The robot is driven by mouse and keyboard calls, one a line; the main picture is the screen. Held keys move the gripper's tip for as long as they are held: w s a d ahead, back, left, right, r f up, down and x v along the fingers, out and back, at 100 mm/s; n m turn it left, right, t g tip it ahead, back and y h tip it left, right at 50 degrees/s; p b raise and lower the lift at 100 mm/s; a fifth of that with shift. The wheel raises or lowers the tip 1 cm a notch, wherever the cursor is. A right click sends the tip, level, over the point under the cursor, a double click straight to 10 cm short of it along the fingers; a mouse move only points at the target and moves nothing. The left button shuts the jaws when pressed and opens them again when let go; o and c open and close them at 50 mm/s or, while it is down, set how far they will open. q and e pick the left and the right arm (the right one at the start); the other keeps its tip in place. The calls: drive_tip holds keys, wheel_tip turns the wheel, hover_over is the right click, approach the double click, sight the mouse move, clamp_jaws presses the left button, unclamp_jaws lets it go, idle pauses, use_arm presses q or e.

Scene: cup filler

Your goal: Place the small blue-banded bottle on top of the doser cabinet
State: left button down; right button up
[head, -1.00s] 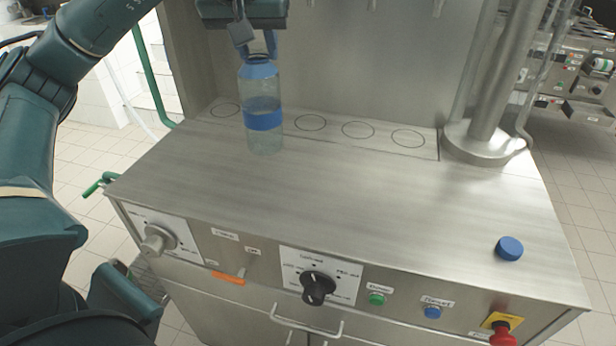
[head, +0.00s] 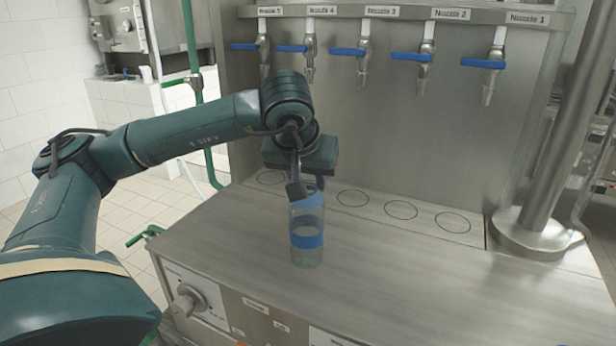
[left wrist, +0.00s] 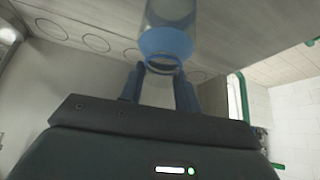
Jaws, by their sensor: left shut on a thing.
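The small clear bottle with a blue band (head: 307,240) is upright over the left part of the steel doser cabinet's top (head: 400,270), in front of the row of drawn circles. Its base appears at or very near the surface; I cannot tell whether it touches. My left gripper (head: 304,186) is above it, shut on its blue top. In the left wrist view, the blue fingers (left wrist: 160,88) grip the bottle's blue neck area (left wrist: 165,45). The bottle hides one circle. My right gripper is not in view.
Several nozzles with blue levers (head: 365,54) hang on the back panel above the circles. A steel post (head: 555,165) stands at the right rear. A knob (head: 187,302) is on the front panel. The top right of the bottle is clear.

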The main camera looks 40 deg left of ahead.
use_arm(q)
drive_tip(key=shift+f, duration=0.15)
drive_tip(key=c, duration=1)
unclamp_jaws()
drive_tip(key=shift+r, duration=0.25)
drive_tip(key=v, duration=1.2)
drive_tip(key=shift+f, duration=0.1)
